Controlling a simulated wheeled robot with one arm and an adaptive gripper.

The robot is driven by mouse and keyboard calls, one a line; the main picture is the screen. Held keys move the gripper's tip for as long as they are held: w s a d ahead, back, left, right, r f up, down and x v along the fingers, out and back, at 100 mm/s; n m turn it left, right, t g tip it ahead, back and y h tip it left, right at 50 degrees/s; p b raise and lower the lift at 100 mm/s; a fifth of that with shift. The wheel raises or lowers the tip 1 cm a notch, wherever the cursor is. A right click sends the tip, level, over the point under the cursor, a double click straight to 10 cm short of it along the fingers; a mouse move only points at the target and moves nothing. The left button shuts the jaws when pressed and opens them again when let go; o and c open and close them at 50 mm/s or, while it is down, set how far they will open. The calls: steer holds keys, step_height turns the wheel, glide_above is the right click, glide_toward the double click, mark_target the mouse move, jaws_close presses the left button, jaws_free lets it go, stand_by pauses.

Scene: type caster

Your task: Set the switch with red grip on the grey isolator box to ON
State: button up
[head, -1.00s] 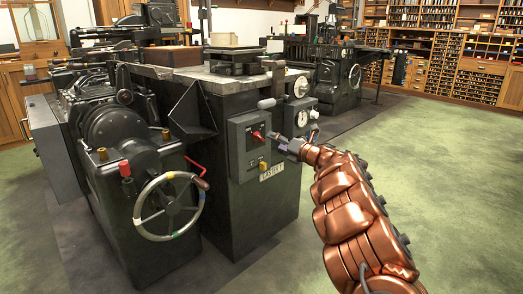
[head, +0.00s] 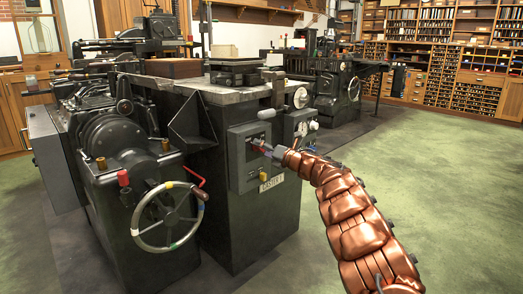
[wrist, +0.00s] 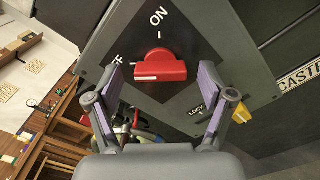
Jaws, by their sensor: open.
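The grey isolator box (head: 243,159) is on the side of the dark caster machine. Its red grip switch (wrist: 160,67) fills the middle of the wrist view, with ON printed above it and OFF, partly hidden, to its left. In the head view my gripper (head: 268,149) covers most of the switch.
A yellow part (wrist: 241,113) marked LOCK sits on the box, right of my gripper. A gauge panel (head: 300,125) stands right of the box, close to my arm. A handwheel (head: 167,216) juts out at left. Green floor (head: 440,190) is clear at right.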

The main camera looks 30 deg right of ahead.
steer(key=shift+w+a, duration=0.1)
steer(key=shift+w, duration=0.4)
steer(key=shift+c, duration=0.2)
steer(key=c, duration=1.1)
